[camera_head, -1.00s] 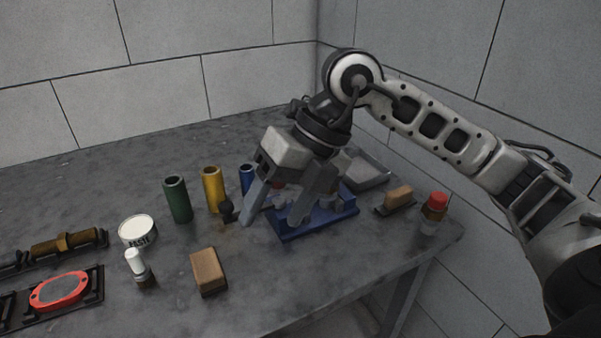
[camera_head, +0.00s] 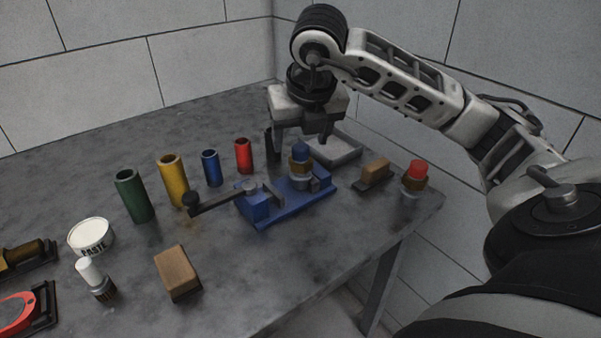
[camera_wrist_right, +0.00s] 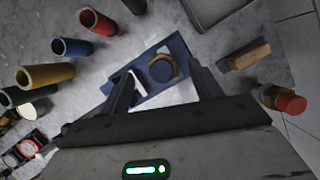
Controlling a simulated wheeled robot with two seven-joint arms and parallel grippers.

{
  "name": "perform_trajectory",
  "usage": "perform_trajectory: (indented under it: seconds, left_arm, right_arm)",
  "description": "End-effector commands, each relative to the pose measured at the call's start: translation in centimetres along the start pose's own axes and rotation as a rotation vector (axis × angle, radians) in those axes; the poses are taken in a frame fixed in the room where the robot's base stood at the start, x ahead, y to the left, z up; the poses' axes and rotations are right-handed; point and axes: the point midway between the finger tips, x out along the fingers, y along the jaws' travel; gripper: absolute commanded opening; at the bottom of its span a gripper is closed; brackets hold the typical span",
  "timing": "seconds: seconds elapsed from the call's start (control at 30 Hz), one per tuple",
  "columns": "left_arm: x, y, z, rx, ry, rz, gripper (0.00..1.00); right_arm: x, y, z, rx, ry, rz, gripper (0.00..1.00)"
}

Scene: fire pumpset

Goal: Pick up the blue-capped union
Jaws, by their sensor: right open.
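The blue-capped union (camera_head: 300,162), a brass and grey fitting with a blue top, stands upright in the blue fixture (camera_head: 262,210) on the table. My right gripper (camera_head: 298,141) is open and empty, pointing down just above and behind the union. In the right wrist view the union (camera_wrist_right: 162,69) shows from above, between the open fingers (camera_wrist_right: 164,78) and apart from them. The union's lower end is hidden in the fixture. My left gripper is not in view.
A lever with a black knob (camera_head: 193,203) sticks out left from the fixture. Red, blue, yellow and green tubes (camera_head: 134,195) stand to the left. A red-capped fitting (camera_head: 415,177), a brush-like block (camera_head: 372,174) and a grey tray (camera_head: 335,151) are to the right.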

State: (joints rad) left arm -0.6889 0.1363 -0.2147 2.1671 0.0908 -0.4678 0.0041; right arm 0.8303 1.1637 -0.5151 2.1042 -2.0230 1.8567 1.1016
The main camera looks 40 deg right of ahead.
Motion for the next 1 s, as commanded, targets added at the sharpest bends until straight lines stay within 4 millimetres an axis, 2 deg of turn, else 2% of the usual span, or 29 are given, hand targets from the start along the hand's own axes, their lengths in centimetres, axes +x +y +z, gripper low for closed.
perform_trajectory:
  seconds: [0.4, 0.67, 0.77, 0.9, 1.0]
  left_arm:
    - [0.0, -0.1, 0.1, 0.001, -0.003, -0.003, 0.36]
    - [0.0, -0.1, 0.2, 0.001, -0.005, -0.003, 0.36]
    - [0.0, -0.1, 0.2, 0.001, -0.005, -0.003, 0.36]
    - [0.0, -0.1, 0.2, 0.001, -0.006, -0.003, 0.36]
    - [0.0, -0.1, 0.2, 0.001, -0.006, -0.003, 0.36]
  right_arm:
    - [5.0, -0.2, -0.5, -0.001, 0.002, 0.0, 0.64]
    - [5.2, -0.2, -0.5, -0.001, 0.0, 0.002, 0.64]
    - [5.2, -0.2, -0.5, -0.001, 0.0, 0.002, 0.39]
    - [5.2, -0.2, -0.5, -0.001, 0.0, 0.002, 0.0]
    - [5.1, -0.2, -0.4, 0.0, -0.004, 0.003, 0.0]
